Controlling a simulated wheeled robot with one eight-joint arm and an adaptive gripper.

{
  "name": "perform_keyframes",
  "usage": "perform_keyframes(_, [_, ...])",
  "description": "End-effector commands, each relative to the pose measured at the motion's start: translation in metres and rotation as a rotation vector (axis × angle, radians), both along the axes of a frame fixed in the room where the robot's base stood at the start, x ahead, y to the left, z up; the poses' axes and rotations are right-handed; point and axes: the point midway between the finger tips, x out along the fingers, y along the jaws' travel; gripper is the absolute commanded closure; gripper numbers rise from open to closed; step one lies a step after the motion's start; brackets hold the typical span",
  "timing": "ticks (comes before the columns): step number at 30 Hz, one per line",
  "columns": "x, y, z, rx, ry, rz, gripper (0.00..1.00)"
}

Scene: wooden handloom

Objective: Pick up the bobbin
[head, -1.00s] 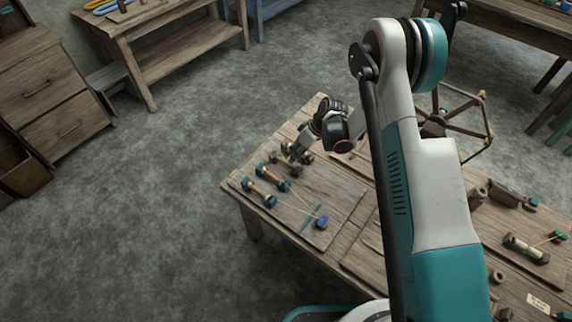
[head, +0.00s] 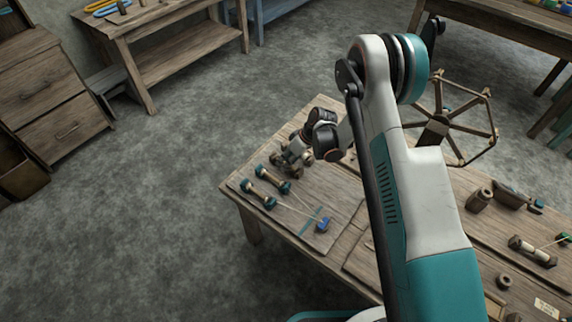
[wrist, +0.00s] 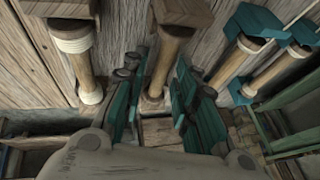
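In the wrist view several bobbins lie side by side on a wooden board. A plain brown wooden bobbin (wrist: 168,55) lies between the two teal fingers of my gripper (wrist: 160,78). The fingers stand apart on either side of its shaft, and a gap shows on both sides. A bobbin with pale thread wraps (wrist: 80,60) is on the left, and teal-ended bobbins (wrist: 240,62) are on the right. In the head view my gripper (head: 292,156) is low over the board, beyond the teal-ended bobbins (head: 258,193). It hides the bobbin between the fingers there.
The bobbins lie on a board (head: 340,205) on the wooden table. A blue piece (head: 322,225) with thread lies near the front. A spoked wooden wheel (head: 442,122) stands at the back right. Open floor (head: 130,220) is left of the table.

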Motion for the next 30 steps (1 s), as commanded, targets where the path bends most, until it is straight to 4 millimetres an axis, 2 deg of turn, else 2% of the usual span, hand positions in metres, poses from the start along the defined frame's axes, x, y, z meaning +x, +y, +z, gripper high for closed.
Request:
perform_keyframes(1, [0.000,0.000,0.000,0.000,0.000,0.000,0.78])
perform_keyframes(3, [0.000,0.000,0.000,0.000,0.000,0.000,0.91])
perform_keyframes(4, [0.000,0.000,0.000,0.000,0.000,0.000,0.94])
perform_keyframes(15, [0.000,0.000,0.000,0.000,0.000,0.000,0.94])
perform_keyframes(19, [0.000,0.000,0.006,0.000,0.000,0.000,0.94])
perform_keyframes(26, [0.000,0.000,0.040,0.000,0.000,0.000,0.94])
perform_keyframes(30, [0.000,0.000,0.074,0.000,0.000,0.000,0.94])
